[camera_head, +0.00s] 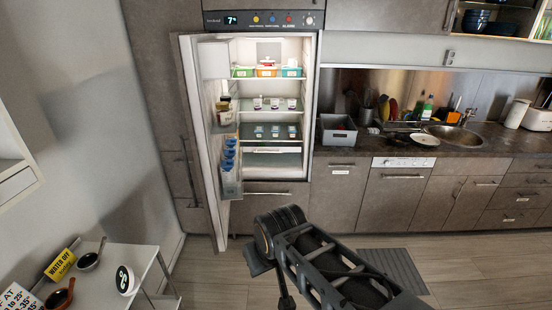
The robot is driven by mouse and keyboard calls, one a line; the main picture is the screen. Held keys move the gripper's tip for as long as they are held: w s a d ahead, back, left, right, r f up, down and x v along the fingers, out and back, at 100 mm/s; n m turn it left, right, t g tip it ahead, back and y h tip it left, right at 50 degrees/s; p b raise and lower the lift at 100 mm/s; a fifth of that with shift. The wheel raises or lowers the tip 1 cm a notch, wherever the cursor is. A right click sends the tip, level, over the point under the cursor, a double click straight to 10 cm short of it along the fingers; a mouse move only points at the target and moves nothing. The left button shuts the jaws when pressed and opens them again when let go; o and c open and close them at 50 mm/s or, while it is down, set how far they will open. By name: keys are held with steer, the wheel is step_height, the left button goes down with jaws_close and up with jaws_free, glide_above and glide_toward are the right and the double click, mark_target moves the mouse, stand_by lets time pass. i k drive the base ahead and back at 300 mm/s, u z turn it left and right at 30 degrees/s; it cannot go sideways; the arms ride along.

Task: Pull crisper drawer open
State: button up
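The fridge (313,110) stands open in the head view, with its door (224,205) swung out to the left. The crisper drawer appears to be the pale bin (270,160) at the bottom of the fridge, below a white front strip (272,150). It looks shut, though its details are small. My arm rises from the lower right, bends in front of the fridge and runs down out of the picture. My gripper's fingers do not show, so its place relative to the drawer is hidden.
Shelves above hold several small containers, and the door racks hold jars and blue-capped bottles (230,153). A white side table (105,275) with pans is at the lower left. Counter cabinets (390,200) line the right. Floor is clear between the table and my arm.

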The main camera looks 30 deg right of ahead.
mark_target(260, 150)
steer(key=z, duration=0.65)
steer(key=i, duration=0.5)
steer(key=z, duration=0.9)
steer(key=i, duration=0.75)
steer(key=u, duration=0.7)
steer(key=i, duration=0.85)
steer(key=u, duration=0.85)
